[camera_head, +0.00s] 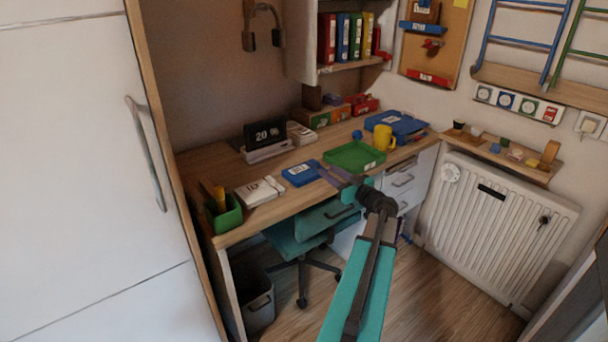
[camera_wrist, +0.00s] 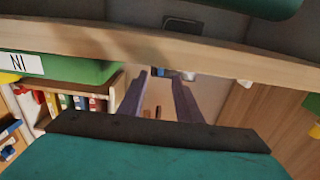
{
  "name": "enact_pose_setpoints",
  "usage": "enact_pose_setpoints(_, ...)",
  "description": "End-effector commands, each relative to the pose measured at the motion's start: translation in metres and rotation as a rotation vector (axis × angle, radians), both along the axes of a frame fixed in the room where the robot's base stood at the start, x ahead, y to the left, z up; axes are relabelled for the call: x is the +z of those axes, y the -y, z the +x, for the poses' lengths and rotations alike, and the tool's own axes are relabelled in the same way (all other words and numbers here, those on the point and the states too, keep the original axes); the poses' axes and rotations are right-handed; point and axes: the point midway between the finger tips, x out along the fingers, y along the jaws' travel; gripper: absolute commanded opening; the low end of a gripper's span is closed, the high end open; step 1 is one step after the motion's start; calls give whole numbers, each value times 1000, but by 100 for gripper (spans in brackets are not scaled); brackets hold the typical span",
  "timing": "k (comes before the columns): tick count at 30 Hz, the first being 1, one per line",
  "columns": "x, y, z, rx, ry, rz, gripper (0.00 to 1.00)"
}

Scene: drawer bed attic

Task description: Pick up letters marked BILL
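No letter with a readable BILL mark shows in either view. A white stack with dark marks (camera_head: 260,192) lies on the desk's left part; its marks are too small to read. A green tray (camera_head: 355,157) sits near the desk's front right; in the wrist view the tray (camera_wrist: 80,69) carries a white label that reads "NI", apparently IN upside down. My gripper (camera_head: 333,174) is beside the tray's left side, near the desk's front edge. In the wrist view my gripper (camera_wrist: 163,82) has its fingers apart with nothing between them.
The desk (camera_head: 220,158) also holds a blue item (camera_head: 301,173), a date display (camera_head: 266,135), a yellow mug (camera_head: 384,138), a blue folder (camera_head: 397,124) and a green pen box (camera_head: 224,214). A teal chair (camera_head: 293,240) and a grey bin (camera_head: 257,300) stand below.

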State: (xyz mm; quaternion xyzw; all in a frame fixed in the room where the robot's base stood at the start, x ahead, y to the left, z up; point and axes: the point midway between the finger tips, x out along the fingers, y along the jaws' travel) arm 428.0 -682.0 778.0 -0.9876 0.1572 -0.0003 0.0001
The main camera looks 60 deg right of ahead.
Motion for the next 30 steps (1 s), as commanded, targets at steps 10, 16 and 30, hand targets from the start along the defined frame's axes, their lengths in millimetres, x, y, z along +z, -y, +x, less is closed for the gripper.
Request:
enact_pose_setpoints(10,1,18,45,-1,1,0,31)
enact_pose_setpoints(16,1,24,64,-2,0,0,31)
enact_pose_setpoints(30,1,25,69,-4,0,0,31)
